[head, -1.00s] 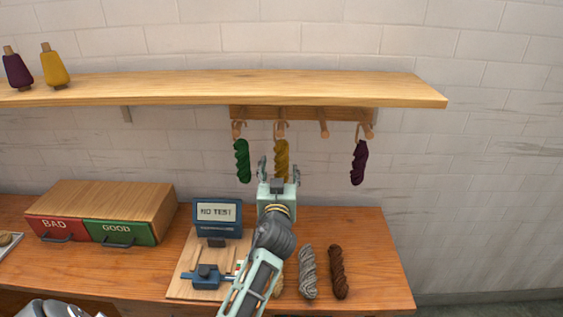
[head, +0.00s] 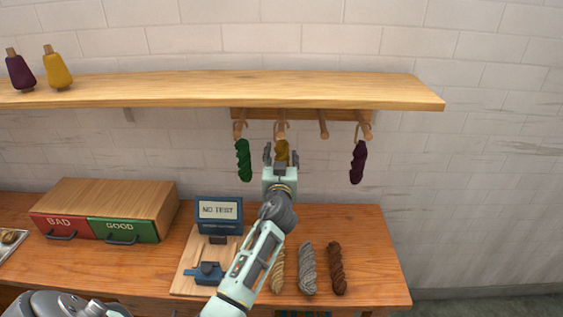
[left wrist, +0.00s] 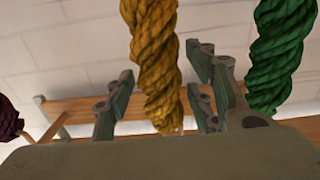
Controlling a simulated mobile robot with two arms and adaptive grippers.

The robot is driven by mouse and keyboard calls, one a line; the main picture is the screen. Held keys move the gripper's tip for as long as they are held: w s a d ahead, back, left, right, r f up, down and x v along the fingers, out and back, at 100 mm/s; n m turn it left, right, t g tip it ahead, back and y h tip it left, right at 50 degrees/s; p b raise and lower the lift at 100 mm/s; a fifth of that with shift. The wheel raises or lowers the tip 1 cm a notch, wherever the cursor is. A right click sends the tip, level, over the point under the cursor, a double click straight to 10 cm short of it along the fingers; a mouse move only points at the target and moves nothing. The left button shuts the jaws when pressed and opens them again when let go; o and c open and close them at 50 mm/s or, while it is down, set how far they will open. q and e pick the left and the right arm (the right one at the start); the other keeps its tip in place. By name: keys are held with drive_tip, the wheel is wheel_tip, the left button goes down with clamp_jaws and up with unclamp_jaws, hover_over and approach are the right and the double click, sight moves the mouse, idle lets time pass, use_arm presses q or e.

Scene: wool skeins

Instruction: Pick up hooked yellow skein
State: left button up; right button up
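The yellow skein (head: 282,147) hangs from a wooden peg under the shelf. My left gripper (head: 281,155) is in front of its lower part and hides it in the head view. In the left wrist view the yellow skein (left wrist: 155,55) hangs between the two spread fingers (left wrist: 165,100), with a gap visible on the left side. The gripper is open. Contact with the finger on the right cannot be told. My right gripper is not in view.
A green skein (head: 243,160) hangs close on the left and a purple skein (head: 358,162) further right. One peg (head: 323,125) between is bare. The shelf (head: 230,88) runs above. Below, the table (head: 375,245) holds loose skeins, a tester (head: 219,212) and BAD and GOOD drawers (head: 122,231).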

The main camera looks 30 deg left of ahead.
use_arm(q)
drive_tip(key=c, duration=0.9)
drive_tip(key=shift+r, duration=0.6)
wheel_tip(320, 180, up, 2)
drive_tip(key=shift+r+b, duration=0.25)
drive_tip(key=shift+b, duration=0.1)
drive_tip(key=b, duration=0.4)
approach(281, 151)
drive_tip(key=v, duration=0.6)
drive_tip(key=shift+a+f, duration=0.1)
drive_tip(key=shift+f, duration=0.05)
